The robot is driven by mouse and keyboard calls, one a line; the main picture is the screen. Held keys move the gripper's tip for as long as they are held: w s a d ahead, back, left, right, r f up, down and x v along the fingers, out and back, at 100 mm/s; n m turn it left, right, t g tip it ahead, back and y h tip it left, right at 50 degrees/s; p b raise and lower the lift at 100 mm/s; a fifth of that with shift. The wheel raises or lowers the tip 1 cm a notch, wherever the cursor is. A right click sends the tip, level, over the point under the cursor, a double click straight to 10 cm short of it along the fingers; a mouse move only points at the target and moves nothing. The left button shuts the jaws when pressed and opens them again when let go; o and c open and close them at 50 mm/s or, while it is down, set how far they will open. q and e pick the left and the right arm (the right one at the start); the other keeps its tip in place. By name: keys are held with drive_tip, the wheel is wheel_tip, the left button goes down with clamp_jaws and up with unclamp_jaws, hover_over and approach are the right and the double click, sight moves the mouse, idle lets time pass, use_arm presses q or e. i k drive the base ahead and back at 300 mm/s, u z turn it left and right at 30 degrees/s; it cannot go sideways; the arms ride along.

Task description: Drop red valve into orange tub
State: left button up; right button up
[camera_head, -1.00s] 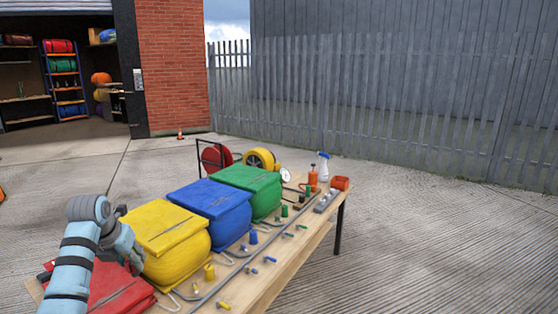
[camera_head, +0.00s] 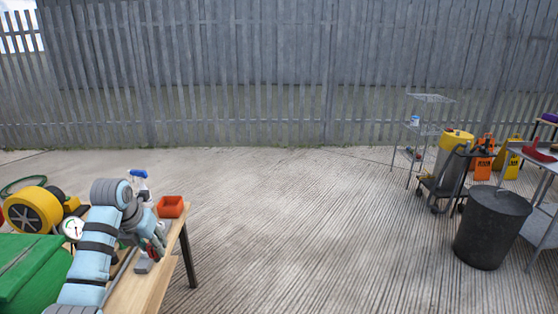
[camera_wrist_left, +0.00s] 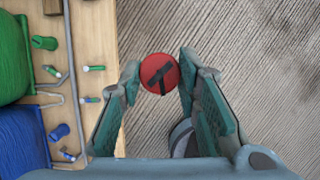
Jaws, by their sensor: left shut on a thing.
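The red valve (camera_wrist_left: 160,73), a round red piece with a dark T-shaped part on it, is held between the fingertips of my left gripper (camera_wrist_left: 159,82) in the left wrist view. In the head view my left gripper (camera_head: 154,246) is over the table's right edge, in front of the orange tub and apart from it. A bit of red shows at its fingers. The orange tub (camera_head: 171,207) is a small open box at the table's far right corner. My right gripper is not in view.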

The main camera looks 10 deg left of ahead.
sight(169, 212)
drive_tip(key=i, duration=2.5)
drive_tip(key=u, duration=1.05)
drive_tip(key=i, duration=1.1)
drive_tip(key=u, duration=0.5)
